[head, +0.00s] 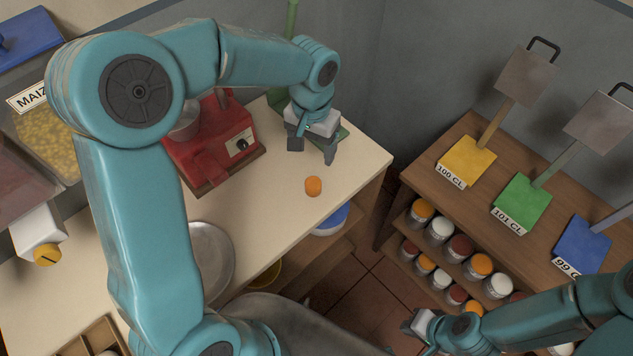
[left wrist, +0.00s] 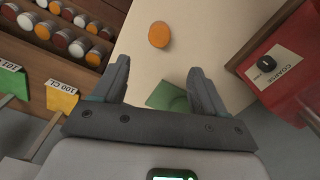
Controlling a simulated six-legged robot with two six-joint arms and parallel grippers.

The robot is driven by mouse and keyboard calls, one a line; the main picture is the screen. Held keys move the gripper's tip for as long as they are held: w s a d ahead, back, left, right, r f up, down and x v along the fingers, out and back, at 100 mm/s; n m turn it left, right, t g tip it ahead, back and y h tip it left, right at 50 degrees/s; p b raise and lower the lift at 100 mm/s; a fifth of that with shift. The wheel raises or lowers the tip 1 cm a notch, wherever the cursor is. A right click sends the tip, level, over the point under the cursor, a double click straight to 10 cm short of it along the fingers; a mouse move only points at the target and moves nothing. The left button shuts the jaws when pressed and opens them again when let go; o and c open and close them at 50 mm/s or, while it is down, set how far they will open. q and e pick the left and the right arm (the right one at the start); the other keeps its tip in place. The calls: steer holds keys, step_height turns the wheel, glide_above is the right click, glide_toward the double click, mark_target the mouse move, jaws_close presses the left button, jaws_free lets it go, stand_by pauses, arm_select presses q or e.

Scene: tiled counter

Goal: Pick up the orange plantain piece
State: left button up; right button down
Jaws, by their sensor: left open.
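The orange plantain piece (head: 313,187) is a small rounded piece lying on the pale counter (head: 352,165), near its right edge. It also shows in the left wrist view (left wrist: 159,35), beyond my fingertips. My left gripper (head: 312,150) is open and empty, above the counter and farther back than the piece, with fingers pointing down. In the left wrist view my left gripper's fingers (left wrist: 157,75) are wide apart, with the piece ahead of the gap and not between them. My right gripper (head: 420,335) is at the bottom right, away from the counter; its jaws are too unclear to read.
A red grinder (head: 212,143) stands left of the piece. A green base (head: 340,133) lies behind it. A metal plate (head: 211,262) lies nearer on the counter.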

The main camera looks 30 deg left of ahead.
arm_select(q)
glide_above(313, 189)
steer(key=f, duration=0.8)
steer(key=shift+a, duration=0.2)
steer(key=shift+d+f, duration=0.1)
steer(key=shift+f, duration=0.15)
steer(key=f, duration=0.2)
steer(key=f+p, duration=0.1)
steer(key=f, duration=0.2)
steer(key=shift+w+d, duration=0.1)
steer(key=shift+w, duration=0.1)
steer(key=shift+s+r, duration=0.1)
steer(key=shift+s, duration=0.15)
steer(key=shift+w, duration=0.15)
steer(key=c, duration=1.1)
steer(key=shift+c, duration=0.2)
